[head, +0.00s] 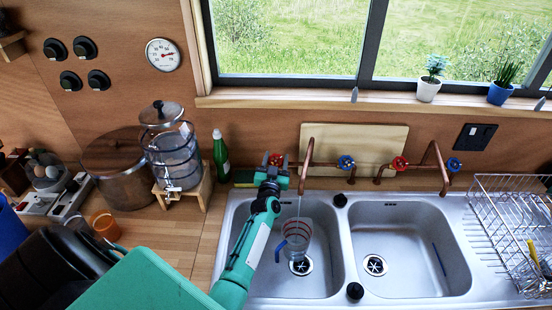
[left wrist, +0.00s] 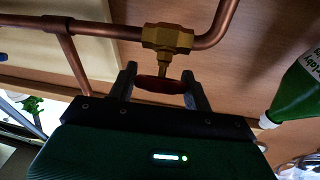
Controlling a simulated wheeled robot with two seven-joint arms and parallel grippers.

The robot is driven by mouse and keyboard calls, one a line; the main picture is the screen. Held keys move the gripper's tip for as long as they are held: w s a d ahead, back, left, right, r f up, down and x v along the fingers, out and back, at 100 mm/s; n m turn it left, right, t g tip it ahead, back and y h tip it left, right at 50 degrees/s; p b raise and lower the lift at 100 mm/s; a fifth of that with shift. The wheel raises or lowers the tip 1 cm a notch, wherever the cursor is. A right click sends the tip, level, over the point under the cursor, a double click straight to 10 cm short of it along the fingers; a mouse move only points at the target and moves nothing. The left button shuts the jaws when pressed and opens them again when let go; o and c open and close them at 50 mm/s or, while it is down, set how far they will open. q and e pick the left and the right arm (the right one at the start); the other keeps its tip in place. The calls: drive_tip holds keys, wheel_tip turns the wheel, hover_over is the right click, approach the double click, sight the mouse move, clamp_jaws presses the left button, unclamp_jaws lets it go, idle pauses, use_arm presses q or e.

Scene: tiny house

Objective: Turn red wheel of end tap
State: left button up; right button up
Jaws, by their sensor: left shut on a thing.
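The red wheel (head: 276,159) of the end tap is at the left end of the copper pipe above the left sink basin. My left gripper (head: 274,172) reaches up to it. In the left wrist view the red wheel (left wrist: 160,85) lies between the two fingers of my left gripper (left wrist: 159,88), which is shut on it, under a brass valve body (left wrist: 167,38). The left copper spout (head: 306,160) hangs over the left basin, with a thin pale streak like water below it. A clear jug (head: 298,232) with a blue handle is beneath. My right gripper is not in view.
Along the pipe to the right are a blue wheel (head: 346,162), another red wheel (head: 399,163) and another blue wheel (head: 453,164). A green bottle (head: 221,157) and a water dispenser (head: 176,155) stand left of my gripper. A wire dish rack (head: 500,215) is at right.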

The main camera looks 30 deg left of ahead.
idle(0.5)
use_arm(q)
drive_tip(key=o, duration=1)
drive_tip(key=shift+s+d+p, duration=0.25)
drive_tip(key=shift+s+p, duration=0.1)
drive_tip(key=shift+s, duration=0.25)
drive_tip(key=p+v, duration=0.3)
drive_tip(key=v, duration=0.9)
drive_tip(key=shift+s+d+f+p, duration=0.15)
drive_tip(key=shift+s+d+p, duration=0.1)
drive_tip(key=shift+p, duration=0.1)
